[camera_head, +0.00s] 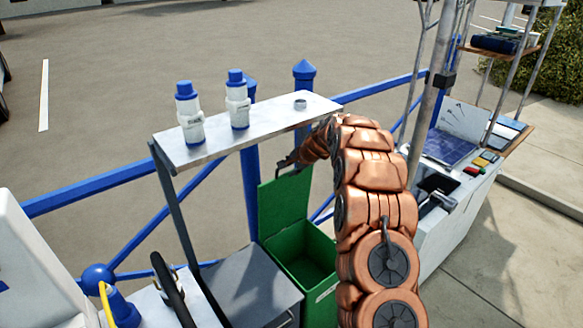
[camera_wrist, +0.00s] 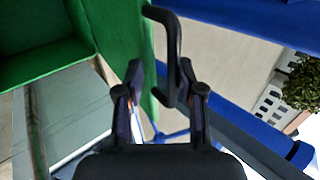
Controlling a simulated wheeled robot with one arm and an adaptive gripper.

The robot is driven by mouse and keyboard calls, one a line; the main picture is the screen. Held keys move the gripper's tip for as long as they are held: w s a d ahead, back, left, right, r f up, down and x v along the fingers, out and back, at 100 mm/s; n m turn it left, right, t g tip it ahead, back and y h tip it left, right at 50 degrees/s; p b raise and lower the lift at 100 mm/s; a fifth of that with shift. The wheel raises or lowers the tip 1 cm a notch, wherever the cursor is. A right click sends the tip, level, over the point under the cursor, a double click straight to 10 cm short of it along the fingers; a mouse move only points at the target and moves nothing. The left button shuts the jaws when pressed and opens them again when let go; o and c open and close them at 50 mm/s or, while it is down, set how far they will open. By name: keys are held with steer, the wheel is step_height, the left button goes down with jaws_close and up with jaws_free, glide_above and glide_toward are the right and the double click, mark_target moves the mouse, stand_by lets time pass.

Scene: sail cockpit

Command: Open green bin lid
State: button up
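The green bin (camera_head: 322,246) stands open below the shelf, with its dark inside visible. Its green lid (camera_head: 283,207) is raised, about upright at the bin's back edge. The lid also shows in the wrist view (camera_wrist: 130,28), with a black handle (camera_wrist: 176,35) on it. My gripper (camera_wrist: 161,75) is at the handle, fingers spread apart with a gap between them. Part of the handle lies between the fingers, nearer the right one; I cannot tell whether it touches. In the head view my gripper is at the lid's top edge, mostly hidden by my copper arm.
A blue railing (camera_head: 120,182) runs behind. A grey box top (camera_head: 250,285) is left of the bin; a white console (camera_head: 450,222) is at right.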

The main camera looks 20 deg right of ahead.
steer(key=v, duration=1.2)
steer(key=shift+a, duration=0.1)
stand_by(0.4)
